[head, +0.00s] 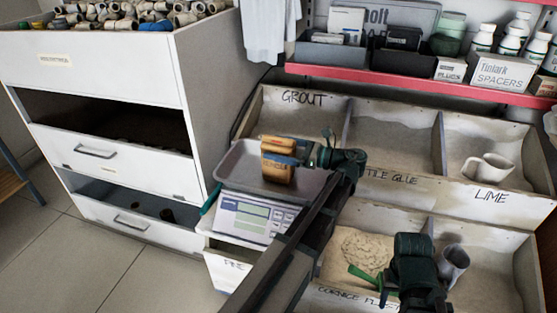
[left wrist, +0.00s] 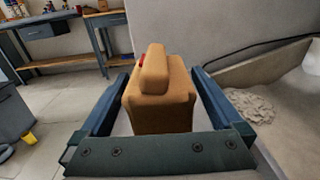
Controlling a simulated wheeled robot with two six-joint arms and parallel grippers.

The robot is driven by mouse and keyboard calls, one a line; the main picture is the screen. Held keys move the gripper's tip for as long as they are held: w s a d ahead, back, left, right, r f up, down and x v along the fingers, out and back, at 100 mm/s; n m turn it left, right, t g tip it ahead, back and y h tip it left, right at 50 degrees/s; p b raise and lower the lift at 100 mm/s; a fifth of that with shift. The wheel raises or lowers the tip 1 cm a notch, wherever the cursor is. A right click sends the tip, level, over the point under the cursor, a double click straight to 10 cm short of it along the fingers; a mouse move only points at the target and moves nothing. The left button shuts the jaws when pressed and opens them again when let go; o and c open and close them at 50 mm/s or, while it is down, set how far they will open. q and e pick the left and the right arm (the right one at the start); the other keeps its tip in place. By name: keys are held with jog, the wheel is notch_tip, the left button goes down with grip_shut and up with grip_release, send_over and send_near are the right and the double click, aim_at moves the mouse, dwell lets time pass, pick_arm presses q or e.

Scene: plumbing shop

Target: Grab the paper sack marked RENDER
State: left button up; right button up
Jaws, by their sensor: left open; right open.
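The tan paper sack (head: 277,170) stands in the metal pan (head: 236,172) of the scale, its dark lettering partly readable as RENDER. My left gripper (head: 296,149) is at the sack's upper part. In the left wrist view the sack (left wrist: 160,108) stands between the two fingers of my open left gripper (left wrist: 158,80), one on each side. Whether the fingers touch it I cannot tell. My right gripper (head: 414,248) is open and empty over the front bins, apart from the sack; its fingertips are hard to make out.
The scale (head: 245,218) stands left of the labelled bins, beside a white drawer cabinet (head: 100,70). A white jug (head: 487,168) sits in the LIME bin. A green scoop (head: 366,274) and a grey cup (head: 453,262) are in the front bins. A red-edged shelf (head: 420,86) runs above.

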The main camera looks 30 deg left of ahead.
pick_arm(q)
grip_shut()
dwell(0.3)
jog(key=shift+r, duration=0.2)
notch_tip(320, 180, up, 10)
jog(key=p, duration=1)
jog(key=shift+f, duration=0.1)
